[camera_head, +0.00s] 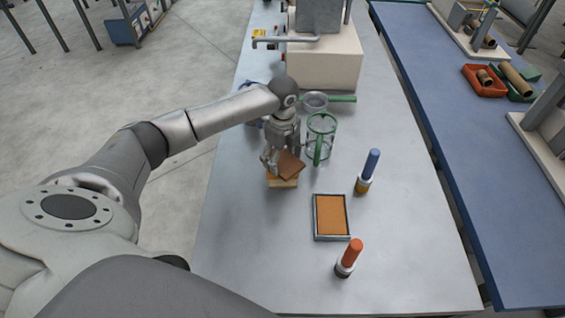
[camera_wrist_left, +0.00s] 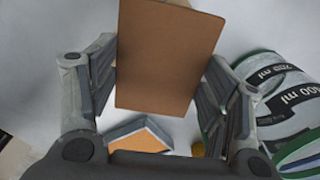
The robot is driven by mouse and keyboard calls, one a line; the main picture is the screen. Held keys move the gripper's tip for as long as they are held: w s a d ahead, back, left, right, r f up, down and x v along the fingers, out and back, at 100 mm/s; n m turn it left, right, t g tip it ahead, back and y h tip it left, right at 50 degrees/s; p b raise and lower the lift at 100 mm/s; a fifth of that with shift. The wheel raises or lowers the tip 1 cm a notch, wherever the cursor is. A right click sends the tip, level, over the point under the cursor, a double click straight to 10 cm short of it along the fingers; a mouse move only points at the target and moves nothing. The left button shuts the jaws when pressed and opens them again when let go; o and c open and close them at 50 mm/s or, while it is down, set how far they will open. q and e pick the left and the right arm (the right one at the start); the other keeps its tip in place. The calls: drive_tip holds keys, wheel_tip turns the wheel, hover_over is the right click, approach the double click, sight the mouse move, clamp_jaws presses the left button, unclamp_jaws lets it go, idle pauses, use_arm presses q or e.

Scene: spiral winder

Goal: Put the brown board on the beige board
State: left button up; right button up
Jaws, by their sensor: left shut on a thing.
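My left gripper (camera_head: 277,158) is shut on the brown board (camera_head: 290,166) and holds it tilted. The brown board also shows large between the two fingers in the left wrist view (camera_wrist_left: 166,58). The beige board (camera_head: 284,183) is on the grey table directly below the brown board, which partly hides it in the head view. I cannot tell whether the two boards touch. My right gripper is not in view.
A clear beaker with green marks (camera_head: 321,140) stands close right of the gripper. A framed orange tray (camera_head: 348,225), a blue-topped stick (camera_head: 370,165) and an orange-topped stick (camera_head: 352,254) stand nearer the front. A beige machine (camera_head: 330,62) is behind. The table's front left is clear.

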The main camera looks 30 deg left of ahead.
sight(283, 161)
use_arm(q)
drive_tip(key=shift+f, duration=1.45)
drive_tip(key=shift+s, duration=0.1)
drive_tip(key=o, duration=1)
drive_tip(key=shift+f, duration=0.15)
drive_tip(key=shift+r, duration=0.35)
wheel_tip(283, 161, up, 12)
drive_tip(key=shift+f+b, duration=0.15)
drive_tip(key=shift+b, duration=0.3)
